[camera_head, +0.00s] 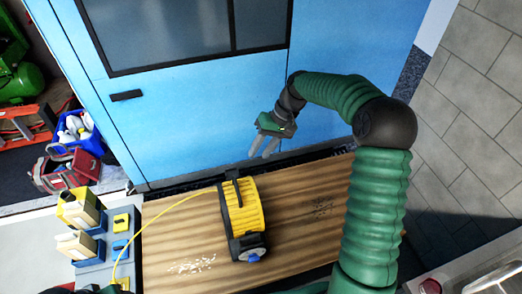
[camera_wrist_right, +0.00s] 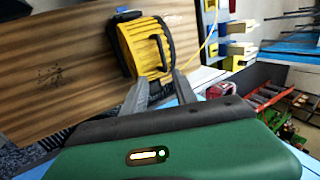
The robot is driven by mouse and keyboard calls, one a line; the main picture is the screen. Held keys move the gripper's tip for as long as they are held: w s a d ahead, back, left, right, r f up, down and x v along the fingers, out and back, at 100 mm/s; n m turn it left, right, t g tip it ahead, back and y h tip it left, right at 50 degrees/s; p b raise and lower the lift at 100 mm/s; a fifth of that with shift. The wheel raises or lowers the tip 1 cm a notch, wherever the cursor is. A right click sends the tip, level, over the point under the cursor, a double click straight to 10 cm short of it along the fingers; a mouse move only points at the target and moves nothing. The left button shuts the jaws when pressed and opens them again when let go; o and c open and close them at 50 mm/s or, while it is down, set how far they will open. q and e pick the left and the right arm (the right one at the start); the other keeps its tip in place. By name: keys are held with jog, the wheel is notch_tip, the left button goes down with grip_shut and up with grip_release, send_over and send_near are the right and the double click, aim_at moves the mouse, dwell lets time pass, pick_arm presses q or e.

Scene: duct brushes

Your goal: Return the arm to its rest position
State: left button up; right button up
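My right arm is green and ribbed and comes in from the lower right in the head view. My right gripper (camera_head: 263,150) hangs in front of the blue van side, beyond the far edge of the wooden board. In the right wrist view my right gripper (camera_wrist_right: 162,84) shows two grey fingers spread apart with nothing held between them. My left gripper is not in view.
A yellow and black machine (camera_head: 242,212) with a yellow hose stands on the wooden board (camera_head: 310,205). The blue van side (camera_head: 200,110) rises behind. Paved ground (camera_head: 470,130) lies at right.

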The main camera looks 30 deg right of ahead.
jog(key=s+a+f+n+h+b, duration=0.1)
jog(key=s+a+f+h+b, duration=0.1)
jog(key=s+a+f, duration=0.3)
jog(key=s+a+f+n+t+h+b, duration=0.1)
jog(key=s+a+f, duration=0.4)
jog(key=s, duration=0.8)
jog(key=a+n+h+b, duration=0.1)
jog(key=a+h+b, duration=0.1)
jog(key=a, duration=0.1)
jog(key=shift+f+b, duration=0.3)
jog(key=shift+d, duration=0.35)
